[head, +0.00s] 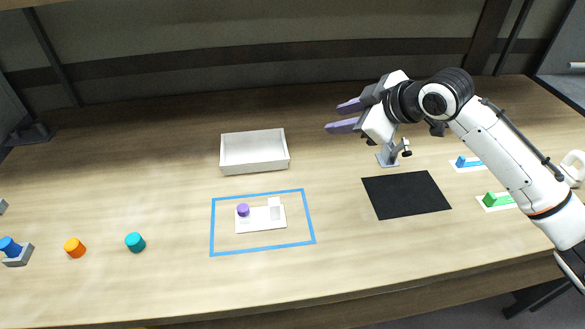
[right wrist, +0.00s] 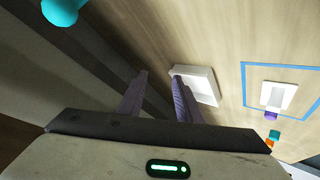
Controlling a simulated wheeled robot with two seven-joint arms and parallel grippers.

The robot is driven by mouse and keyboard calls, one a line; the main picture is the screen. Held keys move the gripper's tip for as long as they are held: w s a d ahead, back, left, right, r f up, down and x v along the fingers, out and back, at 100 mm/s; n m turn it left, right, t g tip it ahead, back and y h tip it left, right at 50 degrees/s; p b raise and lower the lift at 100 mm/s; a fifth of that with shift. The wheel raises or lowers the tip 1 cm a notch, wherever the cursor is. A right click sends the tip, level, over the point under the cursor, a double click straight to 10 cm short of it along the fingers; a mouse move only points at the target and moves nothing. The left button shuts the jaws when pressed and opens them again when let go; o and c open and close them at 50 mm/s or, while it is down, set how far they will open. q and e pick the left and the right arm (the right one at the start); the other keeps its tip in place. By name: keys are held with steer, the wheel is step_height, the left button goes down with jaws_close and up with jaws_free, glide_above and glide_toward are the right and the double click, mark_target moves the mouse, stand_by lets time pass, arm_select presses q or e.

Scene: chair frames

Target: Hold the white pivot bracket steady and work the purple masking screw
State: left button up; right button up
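The white pivot bracket (head: 262,224) lies on the table inside a blue tape outline, with a raised white block at its right end. The purple masking screw (head: 243,210) stands at the bracket's left end. Both also show in the right wrist view, the bracket (right wrist: 283,94) and the purple screw (right wrist: 271,116). My right gripper (head: 342,116) is in the air, to the right of the white tray and well away from the bracket. Its two purple fingers are apart with nothing between them. My left gripper is not in view.
An empty white tray (head: 254,163) stands behind the bracket. A grey stand (head: 390,155) and black mat (head: 406,194) are to the right. Teal (head: 135,242) and orange (head: 75,248) cylinders and a blue knob (head: 10,247) on a grey block are at left. The table front is clear.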

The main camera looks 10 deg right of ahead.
steer(key=s+a+f+n+g, duration=0.1)
steer(key=s+a+n+g, duration=0.3)
steer(key=a, duration=0.5)
steer(key=n+g, duration=0.2)
steer(key=g, duration=0.3)
glide_above(278, 201)
steer(key=d, duration=0.2)
steer(key=shift+h, duration=0.4)
steer(key=x, duration=0.7)
steer(key=shift+s+d+f, duration=0.1)
steer(key=shift+d+f, duration=0.1)
steer(key=shift+f, duration=0.05)
jaws_close()
steer(key=shift+f, duration=0.1)
steer(key=shift+o, duration=0.8)
jaws_free()
steer(key=shift+c, duration=0.3)
